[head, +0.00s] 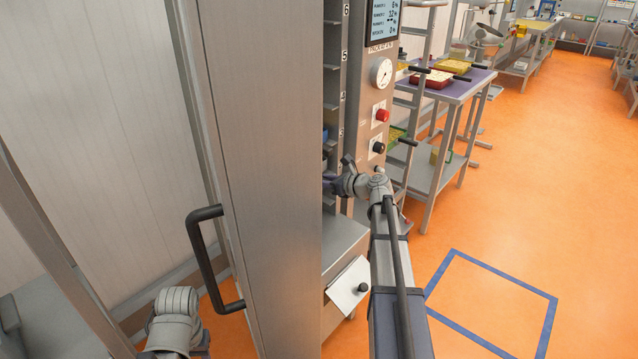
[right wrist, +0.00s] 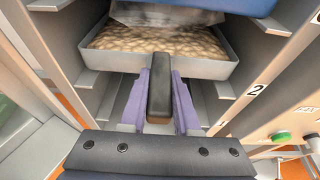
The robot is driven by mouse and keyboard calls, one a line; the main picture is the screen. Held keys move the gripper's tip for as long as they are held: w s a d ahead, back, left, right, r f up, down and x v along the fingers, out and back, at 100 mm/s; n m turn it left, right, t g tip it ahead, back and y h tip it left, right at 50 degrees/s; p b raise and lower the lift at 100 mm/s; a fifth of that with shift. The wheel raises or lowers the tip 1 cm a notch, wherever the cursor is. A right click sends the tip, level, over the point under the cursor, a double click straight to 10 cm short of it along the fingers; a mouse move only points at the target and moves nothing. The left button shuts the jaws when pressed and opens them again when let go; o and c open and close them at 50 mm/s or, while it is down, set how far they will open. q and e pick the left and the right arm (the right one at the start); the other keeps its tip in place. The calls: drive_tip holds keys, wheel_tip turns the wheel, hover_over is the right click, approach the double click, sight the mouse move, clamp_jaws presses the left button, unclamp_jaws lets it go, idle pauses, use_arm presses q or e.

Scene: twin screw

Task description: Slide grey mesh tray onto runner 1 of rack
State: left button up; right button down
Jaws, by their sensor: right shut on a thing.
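The grey tray (right wrist: 100,58) shows in the right wrist view inside the rack, with brown lumpy contents. A black handle (right wrist: 160,85) points from its front toward the camera. My right gripper (right wrist: 160,115) has its purple fingers closed on both sides of this handle. The rack (head: 361,75) shows in the head view behind a tall metal panel, which hides the tray and most of my right gripper. I cannot tell which runner bears the tray. My left gripper is out of view.
A blue tray (right wrist: 215,7) sits just above the grey one. The tall metal panel (head: 265,180) with a black bar handle (head: 197,250) stands in front of the rack's left side. A purple-topped cart (head: 455,88) holds trays. Orange floor on the right is free.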

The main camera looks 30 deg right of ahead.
drive_tip(key=shift+s, duration=0.1)
drive_tip(key=shift+s+d, duration=0.35)
drive_tip(key=shift+s, duration=0.4)
drive_tip(key=shift+s+d, duration=0.3)
drive_tip(key=shift+s, duration=0.45)
drive_tip(key=shift+s+d, duration=0.35)
drive_tip(key=shift+s, duration=0.4)
drive_tip(key=s+d, duration=0.3)
drive_tip(key=s, duration=0.5)
drive_tip(key=s+d, duration=0.3)
drive_tip(key=s, duration=0.4)
drive_tip(key=shift+s+d, duration=0.2)
drive_tip(key=shift+s, duration=0.15)
